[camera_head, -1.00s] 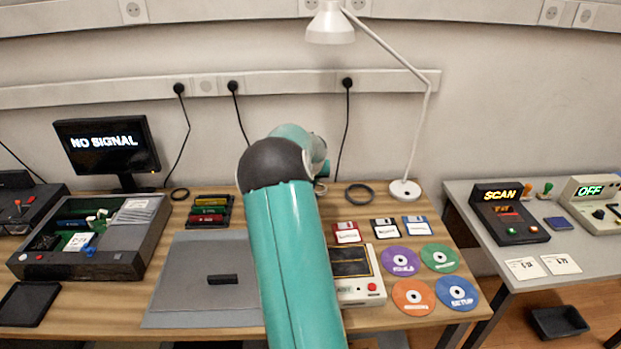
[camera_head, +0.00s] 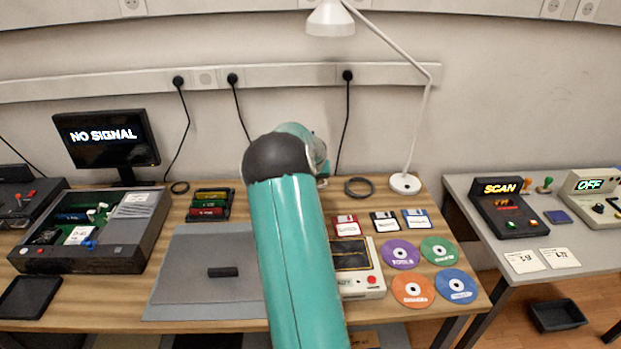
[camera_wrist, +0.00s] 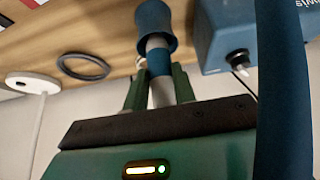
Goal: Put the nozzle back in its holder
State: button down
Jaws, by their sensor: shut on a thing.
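In the wrist view my gripper (camera_wrist: 157,82) has its two green fingers shut around a slim grey and blue piece (camera_wrist: 158,62), which I take to be the nozzle. A wider dark blue cylinder (camera_wrist: 154,20) sits in line with its far end at the top. I cannot tell whether this cylinder is the holder or part of the nozzle, nor whether the two are joined or just overlap. In the head view my teal arm hides the gripper, the nozzle and any holder.
A blue box (camera_wrist: 218,50) with a knob stands right of the nozzle. A thick blue band crosses the right foreground. A dark ring (camera_wrist: 84,66) and the white lamp base (camera_wrist: 30,82) lie left. Floppy disks, discs and a grey mat (camera_head: 190,290) occupy the table.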

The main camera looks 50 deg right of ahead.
jog(key=shift+f, duration=0.95)
dwell(1.0)
jog(key=c, duration=0.8)
grip_release()
jog(key=shift+r, duration=4)
